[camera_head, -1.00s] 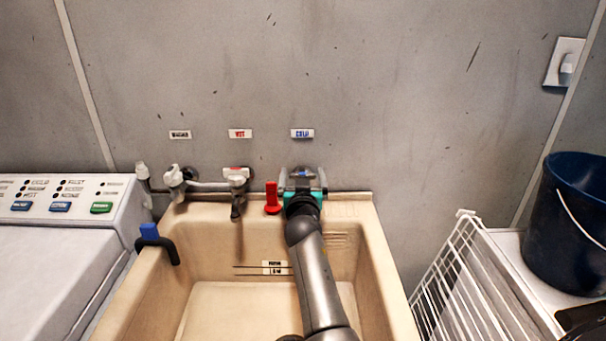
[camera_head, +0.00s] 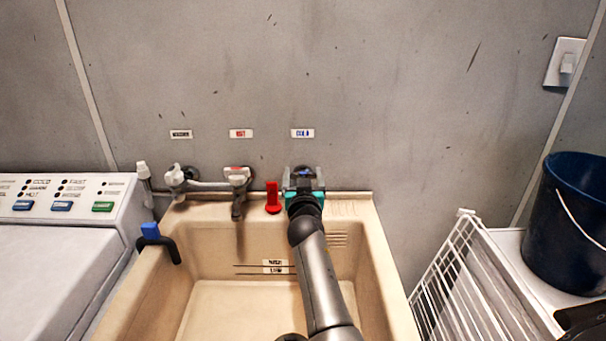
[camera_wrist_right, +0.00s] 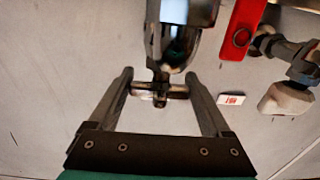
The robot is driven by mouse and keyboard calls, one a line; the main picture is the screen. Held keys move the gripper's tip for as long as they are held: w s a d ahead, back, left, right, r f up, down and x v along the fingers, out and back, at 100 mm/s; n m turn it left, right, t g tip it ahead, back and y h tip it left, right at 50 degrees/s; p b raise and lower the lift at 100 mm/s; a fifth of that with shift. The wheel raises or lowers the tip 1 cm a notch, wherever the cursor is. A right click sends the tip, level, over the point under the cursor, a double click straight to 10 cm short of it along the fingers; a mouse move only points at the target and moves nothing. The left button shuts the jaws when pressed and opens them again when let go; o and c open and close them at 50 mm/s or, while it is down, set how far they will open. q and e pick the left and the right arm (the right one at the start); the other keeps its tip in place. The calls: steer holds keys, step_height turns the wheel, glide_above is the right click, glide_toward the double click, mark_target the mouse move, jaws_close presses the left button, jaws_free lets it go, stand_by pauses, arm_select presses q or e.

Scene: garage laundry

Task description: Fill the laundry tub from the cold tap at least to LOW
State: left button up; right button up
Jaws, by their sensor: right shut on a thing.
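The cold tap sits on the back wall under the blue COLD label (camera_head: 302,133), mostly hidden by my right gripper (camera_head: 303,178). In the right wrist view the gripper (camera_wrist_right: 160,88) has its two fingers on either side of the tap's metal cross handle (camera_wrist_right: 160,92), shut on it. The beige laundry tub (camera_head: 210,212) is below. Its floor shows bare, and I see no water or stream in the visible part. Dark level lines with a small label (camera_head: 275,266) mark its back wall. My forearm hides part of the tub's right side. My left gripper is out of view.
The hot tap (camera_head: 238,180) and washer tap (camera_head: 176,178) are to the left. A red piece (camera_head: 272,198) stands beside the cold tap. A dark hose end with a blue clip (camera_head: 150,231) hooks over the left rim. A white rack (camera_head: 455,275) and blue bucket (camera_head: 570,230) are right.

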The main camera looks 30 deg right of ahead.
steer(key=shift+d+r+n+t+y+p, duration=0.15)
steer(key=shift+n+t+y+p, duration=0.3)
steer(key=shift+n+y+p, duration=0.65)
steer(key=shift+a+r+n+t+y+p, duration=0.1)
steer(key=shift+n+t+y+p, duration=0.4)
steer(key=shift+y+p, duration=1.1)
steer(key=shift+f+n+y+p, duration=0.1)
steer(key=shift+n+y+p, duration=0.65)
steer(key=shift+p, duration=0.3)
steer(key=shift+n+t+y, duration=0.25)
steer(key=shift+n+y, duration=0.2)
steer(key=shift+y, duration=0.3)
steer(key=shift+f+n+y+b, duration=0.2)
steer(key=shift+n+y+b, duration=0.15)
steer(key=shift+n+y, duration=0.7)
steer(key=n+y+b, duration=0.1)
steer(key=y+b, duration=0.1)
steer(key=n+g+y+b, duration=0.1)
steer(key=y+b, duration=0.1)
steer(key=n+y+b, duration=0.1)
steer(key=y+b, duration=0.1)
steer(key=shift+a+n+g+b, duration=0.25)
steer(key=shift+a+g+b, duration=0.05)
steer(key=shift+g, duration=0.1)
steer(key=shift+a+r+n+g+y+b, duration=0.1)
steer(key=shift+n+g+y+b, duration=0.35)
steer(key=shift+y+b, duration=0.45)
